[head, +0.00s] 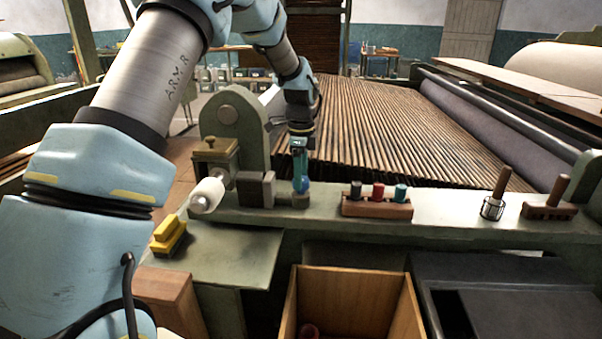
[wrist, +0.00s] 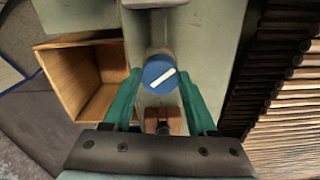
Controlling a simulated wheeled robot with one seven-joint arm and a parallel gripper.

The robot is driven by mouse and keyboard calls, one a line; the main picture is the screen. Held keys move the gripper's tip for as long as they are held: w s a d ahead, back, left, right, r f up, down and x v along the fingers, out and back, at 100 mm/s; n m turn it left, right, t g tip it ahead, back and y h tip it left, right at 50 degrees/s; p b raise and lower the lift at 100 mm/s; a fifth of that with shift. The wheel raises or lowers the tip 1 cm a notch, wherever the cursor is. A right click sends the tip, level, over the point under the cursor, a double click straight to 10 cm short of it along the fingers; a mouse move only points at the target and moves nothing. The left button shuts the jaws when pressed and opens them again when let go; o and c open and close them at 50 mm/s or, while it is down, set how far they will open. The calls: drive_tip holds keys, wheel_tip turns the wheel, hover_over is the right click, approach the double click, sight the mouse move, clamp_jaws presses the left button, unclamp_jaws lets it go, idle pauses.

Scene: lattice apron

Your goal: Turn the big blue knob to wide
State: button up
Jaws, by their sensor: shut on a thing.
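The big blue knob (head: 303,188) sits on the green rail of the machine, beside a grey block. In the wrist view the knob (wrist: 158,73) is a round blue face with a white bar across it, slanting from lower left to upper right. My gripper (head: 301,172) points down at the knob from above. In the wrist view the teal fingers of my gripper (wrist: 158,77) lie on either side of the knob and are shut on it. I cannot make out any "wide" marking. The fingers hide part of the knob in the head view.
A wooden rack (head: 376,208) with black, red and teal pegs stands right of the knob. A white roller (head: 207,195) and brass-coloured block (head: 215,152) are to the left. A yellow block (head: 168,235) lies farther left. An open wooden box (head: 352,278) is below the rail.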

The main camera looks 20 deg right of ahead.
drive_tip(key=n+p, duration=0.1)
drive_tip(key=n, duration=0.2)
drive_tip(key=shift+r+n+p, duration=0.15)
drive_tip(key=shift+n+p, duration=0.15)
drive_tip(key=n+p, duration=0.1)
drive_tip(key=n, duration=0.2)
drive_tip(key=shift+n, duration=0.3)
drive_tip(key=n+p, duration=0.1)
drive_tip(key=n, duration=0.2)
drive_tip(key=shift+n, duration=0.3)
drive_tip(key=n+p, duration=0.1)
drive_tip(key=n, duration=0.2)
drive_tip(key=shift+n, duration=0.3)
drive_tip(key=n+p, duration=0.1)
drive_tip(key=n, duration=0.2)
drive_tip(key=shift+n, duration=0.3)
drive_tip(key=n+p, duration=0.1)
drive_tip(key=n, duration=0.2)
drive_tip(key=shift+n, duration=0.4)
drive_tip(key=n+p, duration=0.1)
drive_tip(key=n, duration=0.4)
drive_tip(key=shift+n, duration=0.4)
drive_tip(key=shift+n+p, duration=0.3)
